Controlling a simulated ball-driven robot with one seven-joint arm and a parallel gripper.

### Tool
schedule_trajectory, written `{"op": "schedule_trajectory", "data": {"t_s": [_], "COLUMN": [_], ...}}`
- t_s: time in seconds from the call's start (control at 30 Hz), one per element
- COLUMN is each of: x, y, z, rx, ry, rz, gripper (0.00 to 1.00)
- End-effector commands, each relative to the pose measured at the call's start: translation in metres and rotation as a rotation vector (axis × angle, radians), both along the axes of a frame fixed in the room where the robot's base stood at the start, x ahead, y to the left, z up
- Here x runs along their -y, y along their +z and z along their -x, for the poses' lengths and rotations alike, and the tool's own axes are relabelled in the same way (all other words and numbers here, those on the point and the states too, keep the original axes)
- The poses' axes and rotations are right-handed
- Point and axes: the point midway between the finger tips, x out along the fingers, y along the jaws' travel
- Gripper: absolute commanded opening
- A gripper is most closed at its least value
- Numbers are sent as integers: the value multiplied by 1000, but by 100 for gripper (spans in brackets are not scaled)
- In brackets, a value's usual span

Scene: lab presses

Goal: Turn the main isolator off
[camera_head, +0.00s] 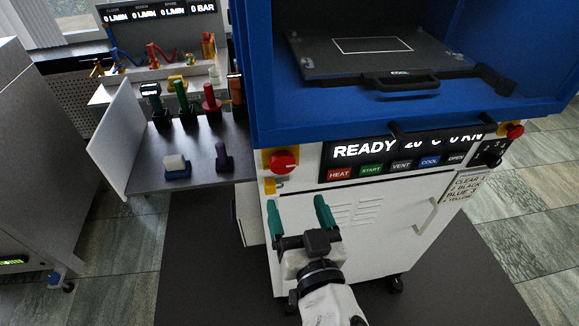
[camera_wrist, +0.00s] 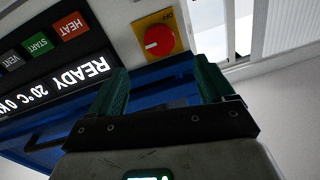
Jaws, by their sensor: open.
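The main isolator is a round red knob (camera_head: 284,161) on a yellow plate, at the left end of the press's front panel. In the wrist view the red knob (camera_wrist: 158,41) lies beyond and between the fingers, with a white mark at its left side. The yellow plate (camera_wrist: 143,24) has small lettering along its top edge there, reading like OFF upside down. My gripper (camera_head: 296,201) has green fingers spread apart, empty, below the knob in the head view. In the wrist view my gripper (camera_wrist: 162,72) also shows open, apart from the knob.
The display (camera_head: 400,145) reads READY, above buttons including HEAT (camera_head: 339,174) and START (camera_head: 371,169). Another red button (camera_head: 515,131) sits at the panel's right end. A door handle (camera_head: 425,216) projects below. A side table (camera_head: 200,150) with several coloured-handled tools stands left.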

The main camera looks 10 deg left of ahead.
Motion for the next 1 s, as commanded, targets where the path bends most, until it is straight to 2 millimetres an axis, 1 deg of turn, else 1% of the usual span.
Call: {"op": "schedule_trajectory", "data": {"t_s": [0.13, 0.3, 0.5, 0.7, 1.0], "x": [-7, -18, -28, -32, -32], "y": [3, 3, 1, 0, 0], "z": [-22, -53, -80, -93, -94], "rx": [0, -1, -2, -2, -2], "ry": [-1, -3, -4, -4, -4], "rz": [0, 0, 2, 1, 1], "gripper": [82, 82, 82, 82, 82]}}
